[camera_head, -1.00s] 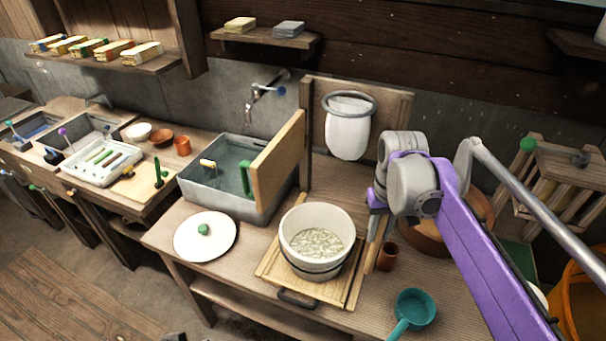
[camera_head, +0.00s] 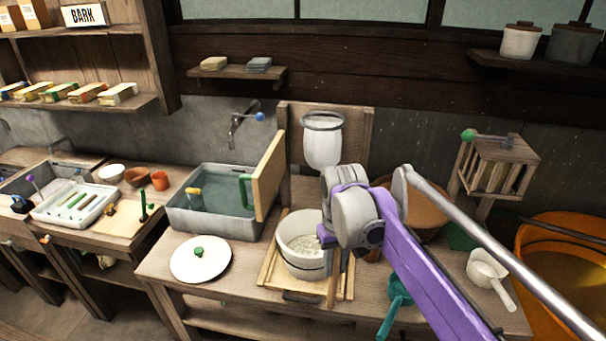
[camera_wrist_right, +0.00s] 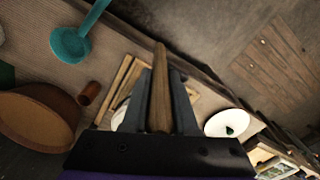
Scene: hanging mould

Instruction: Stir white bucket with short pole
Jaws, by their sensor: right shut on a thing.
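The white bucket (camera_head: 298,262) stands on a wooden slatted board, with pale lumpy contents inside. My right gripper (camera_head: 338,262) is at the bucket's right side and hides part of its rim. It is shut on the short wooden pole (camera_head: 332,291), which points down in front of the bucket's right side. In the right wrist view the pole (camera_wrist_right: 160,85) sits between both fingers, and the bucket (camera_wrist_right: 119,115) is mostly hidden behind them. I cannot tell whether the pole touches the bucket. My left gripper is out of view.
A white lid (camera_head: 200,262) with a green knob lies left of the bucket. A grey water basin (camera_head: 205,222) stands behind it. A teal ladle (camera_head: 396,294) and a white scoop (camera_head: 486,272) lie to the right. A white bag (camera_head: 322,150) hangs behind.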

